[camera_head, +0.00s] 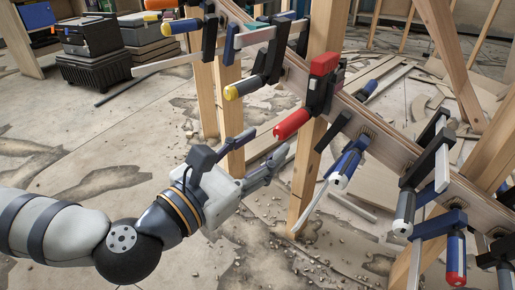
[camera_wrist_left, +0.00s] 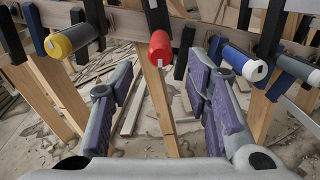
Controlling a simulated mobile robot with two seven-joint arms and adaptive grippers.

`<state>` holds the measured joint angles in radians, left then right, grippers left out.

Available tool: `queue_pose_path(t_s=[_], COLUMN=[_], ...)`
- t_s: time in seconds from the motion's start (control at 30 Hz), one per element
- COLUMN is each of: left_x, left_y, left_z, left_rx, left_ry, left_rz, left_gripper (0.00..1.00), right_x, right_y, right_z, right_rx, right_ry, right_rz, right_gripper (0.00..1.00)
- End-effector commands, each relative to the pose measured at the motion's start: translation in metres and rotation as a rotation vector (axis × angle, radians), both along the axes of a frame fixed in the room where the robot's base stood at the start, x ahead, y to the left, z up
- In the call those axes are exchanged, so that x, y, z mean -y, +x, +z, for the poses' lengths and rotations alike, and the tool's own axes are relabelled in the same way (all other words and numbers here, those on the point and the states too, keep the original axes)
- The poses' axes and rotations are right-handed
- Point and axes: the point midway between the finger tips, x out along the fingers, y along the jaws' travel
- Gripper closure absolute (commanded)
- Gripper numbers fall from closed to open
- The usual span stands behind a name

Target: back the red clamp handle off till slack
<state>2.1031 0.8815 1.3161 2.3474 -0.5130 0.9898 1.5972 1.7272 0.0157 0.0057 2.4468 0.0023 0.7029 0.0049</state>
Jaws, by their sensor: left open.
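The red clamp handle (camera_head: 291,124) sticks out to the lower left from a black clamp with a red top (camera_head: 325,64) on the curved wooden stringer (camera_head: 385,141). In the left wrist view the red handle (camera_wrist_left: 160,48) shows end-on, with a pale mark on its face, beyond and between my two fingers. My left gripper (camera_head: 266,145) is open and empty, just below and left of the handle in the head view. Its spread fingers also show in the left wrist view (camera_wrist_left: 161,72). A gap seems to remain between fingers and handle. My right gripper is not in view.
A yellow-tipped handle (camera_head: 243,88) is left of the red one and a blue-and-white handle (camera_head: 345,168) right of it. Wooden posts (camera_head: 303,175) stand below the stringer. Several more clamps line it. Black cases (camera_head: 95,65) stand at back left.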

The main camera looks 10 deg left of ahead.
Motion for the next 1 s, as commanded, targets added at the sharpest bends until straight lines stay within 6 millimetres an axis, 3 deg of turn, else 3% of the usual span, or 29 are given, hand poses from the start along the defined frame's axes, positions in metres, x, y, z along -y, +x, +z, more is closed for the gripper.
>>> queue_pose_path(t_s=[0.37,0.73,1.0], left_x=[-0.004,-0.026,-0.029], left_y=[-0.007,-0.043,-0.048], left_z=[0.000,0.001,0.000], left_rx=[0.000,-0.001,-0.001], left_ry=[0.000,0.000,-0.001], left_rz=[-0.001,0.001,0.000], left_gripper=[0.56,0.56,0.56], right_x=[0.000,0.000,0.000], right_y=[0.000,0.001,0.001], right_z=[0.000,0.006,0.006], right_rx=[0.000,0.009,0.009], right_ry=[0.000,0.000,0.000], right_rz=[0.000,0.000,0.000], right_gripper=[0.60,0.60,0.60])
